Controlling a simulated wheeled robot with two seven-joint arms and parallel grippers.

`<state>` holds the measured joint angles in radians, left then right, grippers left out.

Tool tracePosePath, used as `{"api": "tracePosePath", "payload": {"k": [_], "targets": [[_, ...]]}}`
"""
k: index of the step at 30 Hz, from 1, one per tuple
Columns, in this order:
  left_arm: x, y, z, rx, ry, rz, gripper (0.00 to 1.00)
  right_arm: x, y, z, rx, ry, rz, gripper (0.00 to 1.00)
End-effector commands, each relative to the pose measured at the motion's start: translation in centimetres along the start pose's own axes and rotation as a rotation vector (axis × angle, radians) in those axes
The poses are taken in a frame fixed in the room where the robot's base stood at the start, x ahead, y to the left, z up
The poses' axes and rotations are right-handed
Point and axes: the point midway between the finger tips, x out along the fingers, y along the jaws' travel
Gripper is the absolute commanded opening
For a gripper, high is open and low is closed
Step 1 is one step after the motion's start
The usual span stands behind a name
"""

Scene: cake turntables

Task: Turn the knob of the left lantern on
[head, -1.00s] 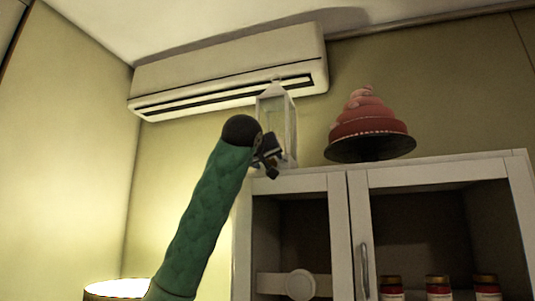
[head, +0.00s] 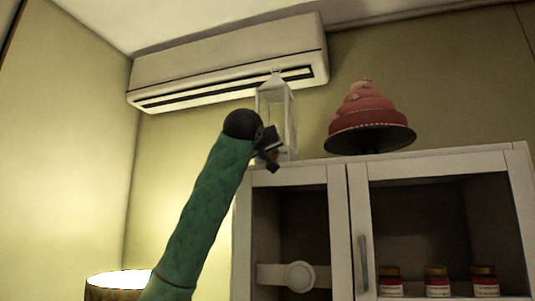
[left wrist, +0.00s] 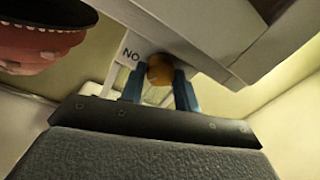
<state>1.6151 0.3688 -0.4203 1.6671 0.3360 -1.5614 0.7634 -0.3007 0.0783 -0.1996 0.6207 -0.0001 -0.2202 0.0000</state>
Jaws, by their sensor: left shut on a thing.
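A white lantern (head: 290,115) with clear panes stands upright on top of the white cabinet, at the left end. My left gripper (head: 270,152) is at the lantern's lower front and hides part of it. In the left wrist view, the blue fingers of my left gripper (left wrist: 159,84) are shut on a round orange-brown knob (left wrist: 160,68), one finger on each side. The letters "NO" show on a white surface beside the knob. My right gripper is in neither view.
A tiered pink-red cake on a dark turntable (head: 345,146) stands on the cabinet (head: 440,159), right of the lantern. An air conditioner (head: 225,62) hangs on the wall behind and above. Jars (head: 437,281) stand inside the cabinet. A lit lamp (head: 118,280) is at lower left.

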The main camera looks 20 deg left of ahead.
Motion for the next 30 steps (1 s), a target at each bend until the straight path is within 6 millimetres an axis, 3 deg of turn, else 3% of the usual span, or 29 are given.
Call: {"api": "tracePosePath", "payload": {"k": [16, 21, 30], "targets": [[-0.1, -0.1, 0.3, 0.372, 0.02, 0.006, 0.09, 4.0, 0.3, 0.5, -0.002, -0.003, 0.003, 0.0], [-0.1, 0.0, 0.4, 0.51, 0.026, 0.009, 0.09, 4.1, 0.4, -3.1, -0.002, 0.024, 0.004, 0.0], [0.0, 0.0, 0.3, 0.687, 0.034, 0.012, 0.09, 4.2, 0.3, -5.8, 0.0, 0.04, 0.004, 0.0]]}}
